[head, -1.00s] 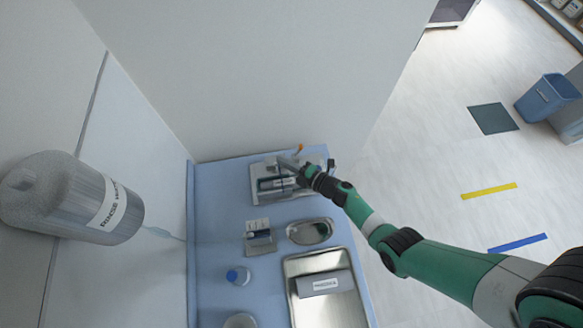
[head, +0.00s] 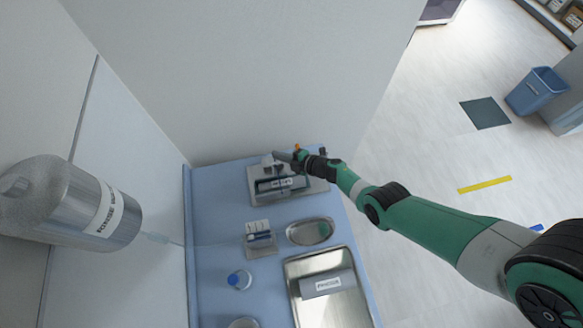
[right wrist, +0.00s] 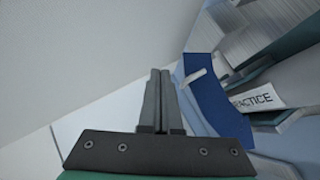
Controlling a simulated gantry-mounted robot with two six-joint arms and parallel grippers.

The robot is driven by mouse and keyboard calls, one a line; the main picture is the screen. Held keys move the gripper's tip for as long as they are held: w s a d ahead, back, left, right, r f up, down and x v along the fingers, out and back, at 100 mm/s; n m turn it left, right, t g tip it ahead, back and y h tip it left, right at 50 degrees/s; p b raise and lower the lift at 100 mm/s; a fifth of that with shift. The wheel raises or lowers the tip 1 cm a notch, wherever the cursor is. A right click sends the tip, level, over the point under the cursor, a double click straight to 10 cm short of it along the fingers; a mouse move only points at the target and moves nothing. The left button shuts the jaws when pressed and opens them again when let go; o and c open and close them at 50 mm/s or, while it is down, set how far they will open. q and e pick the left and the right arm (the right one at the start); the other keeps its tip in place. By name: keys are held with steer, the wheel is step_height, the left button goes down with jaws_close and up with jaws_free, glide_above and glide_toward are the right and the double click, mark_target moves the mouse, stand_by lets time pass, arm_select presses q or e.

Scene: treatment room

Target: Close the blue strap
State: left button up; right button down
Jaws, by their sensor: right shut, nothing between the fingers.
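In the right wrist view the blue strap (right wrist: 207,98) is a broad, curved blue band to the right of my fingers. A small white tab (right wrist: 194,76) lies across its upper part. A label reading "PRACTICE" (right wrist: 252,101) shows just right of the strap. My right gripper (right wrist: 160,73) is shut and empty, its fingers side by side left of the strap. In the head view my right gripper (head: 276,155) is at the far edge of a grey device (head: 272,184) on the table. The strap cannot be made out clearly there. My left gripper is out of view.
The blue table (head: 216,205) meets walls at its back and left. Nearer are a card with small items (head: 260,240), an oval metal dish (head: 311,231), a metal tray (head: 296,270) and a blue-capped bottle (head: 239,280).

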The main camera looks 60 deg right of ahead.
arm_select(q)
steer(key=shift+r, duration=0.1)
arm_select(e)
steer(key=shift+r, duration=0.1)
steer(key=shift+r+p, duration=0.8)
steer(key=shift+p, duration=0.05)
arm_select(q)
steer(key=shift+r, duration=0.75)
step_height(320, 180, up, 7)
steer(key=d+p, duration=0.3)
steer(key=p, duration=0.3)
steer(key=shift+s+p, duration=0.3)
steer(key=shift+p, duration=0.05)
arm_select(e)
steer(key=s+d+r, duration=0.3)
steer(key=d+r, duration=0.3)
steer(key=r, duration=0.1)
steer(key=shift+s, duration=0.2)
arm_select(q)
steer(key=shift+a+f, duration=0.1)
arm_select(e)
steer(key=shift+r, duration=0.1)
